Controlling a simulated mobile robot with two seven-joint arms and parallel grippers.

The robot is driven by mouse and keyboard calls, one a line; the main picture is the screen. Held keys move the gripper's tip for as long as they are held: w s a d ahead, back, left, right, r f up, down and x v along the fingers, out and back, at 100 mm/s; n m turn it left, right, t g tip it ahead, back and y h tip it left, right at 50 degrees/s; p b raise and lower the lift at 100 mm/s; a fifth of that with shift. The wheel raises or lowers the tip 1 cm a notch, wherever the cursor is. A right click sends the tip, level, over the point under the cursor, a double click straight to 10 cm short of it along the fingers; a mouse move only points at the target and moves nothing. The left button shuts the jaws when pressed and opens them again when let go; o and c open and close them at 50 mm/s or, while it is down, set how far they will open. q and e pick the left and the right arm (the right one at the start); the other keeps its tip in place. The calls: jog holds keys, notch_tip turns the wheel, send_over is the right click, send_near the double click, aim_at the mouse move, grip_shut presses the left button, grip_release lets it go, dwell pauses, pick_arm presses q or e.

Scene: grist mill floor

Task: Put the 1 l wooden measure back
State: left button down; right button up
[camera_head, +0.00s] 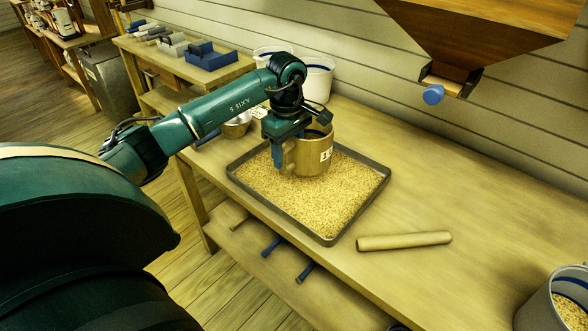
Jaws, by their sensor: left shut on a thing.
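The wooden measure (317,155) is a tan cup with a dark band inside its rim and a white label reading "1". It is upright over the back part of a dark-rimmed tray (336,240) of grain on the bench. My left gripper (281,158) is shut on the measure's left side. It hides part of that side. I cannot tell whether the measure's base touches the grain or hangs just above it. My right gripper is not in view.
A wooden roller (404,241) lies right of the tray. A grain bucket (556,303) stands at the lower right. A hopper (480,35) with a blue knob overhangs the bench. The bench's right middle is clear.

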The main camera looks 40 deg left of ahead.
aim_at(288, 167)
pick_arm(q)
notch_tip(288, 167, down, 6)
jog(key=shift+r, duration=0.25)
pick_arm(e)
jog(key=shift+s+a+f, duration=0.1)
pick_arm(q)
jog(key=shift+f, duration=0.15)
jog(key=c, duration=1)
grip_release()
jog(key=o, duration=0.4)
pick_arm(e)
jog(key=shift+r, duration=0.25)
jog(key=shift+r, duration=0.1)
